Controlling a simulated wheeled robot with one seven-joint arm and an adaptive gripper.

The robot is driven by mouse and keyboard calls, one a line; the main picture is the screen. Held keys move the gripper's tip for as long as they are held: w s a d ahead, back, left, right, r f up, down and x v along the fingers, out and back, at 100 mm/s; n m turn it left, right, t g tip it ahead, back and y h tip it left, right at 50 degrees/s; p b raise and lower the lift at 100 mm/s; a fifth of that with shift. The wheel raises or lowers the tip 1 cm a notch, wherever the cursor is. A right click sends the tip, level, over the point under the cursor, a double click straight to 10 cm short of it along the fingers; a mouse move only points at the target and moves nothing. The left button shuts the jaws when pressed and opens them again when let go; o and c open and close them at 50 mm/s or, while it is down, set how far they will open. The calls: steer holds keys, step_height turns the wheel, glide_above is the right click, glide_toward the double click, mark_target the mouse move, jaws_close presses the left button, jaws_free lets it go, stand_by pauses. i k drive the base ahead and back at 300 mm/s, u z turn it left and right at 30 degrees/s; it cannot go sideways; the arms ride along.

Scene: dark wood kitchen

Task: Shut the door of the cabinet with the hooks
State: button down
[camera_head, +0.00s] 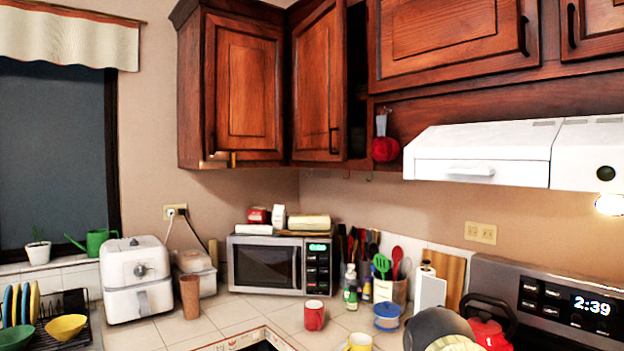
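The wooden upper cabinet door (318,85) near the corner stands partly open. Its dark handle (333,141) is near its lower right edge. A dark gap (357,60) shows between this door and the cabinet frame on the right, with dim stacked dishes (357,141) inside. Small hooks (368,177) show under the cabinet's bottom edge. A red item (385,149) with a pale top hangs just right of the gap. My gripper is not in view.
A closed-looking cabinet door (242,88) is to the left. A white range hood (485,152) is to the right. Below, the counter holds a microwave (280,264), an air fryer (136,278), a red mug (314,315) and utensils. The space before the open door looks clear.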

mark_target(318, 53)
steer(key=u, duration=0.45)
steer(key=k, duration=0.5)
steer(key=u, duration=0.9)
steer(key=i, duration=0.85)
steer(key=z, duration=0.65)
steer(key=i, duration=0.8)
steer(key=z, duration=0.8)
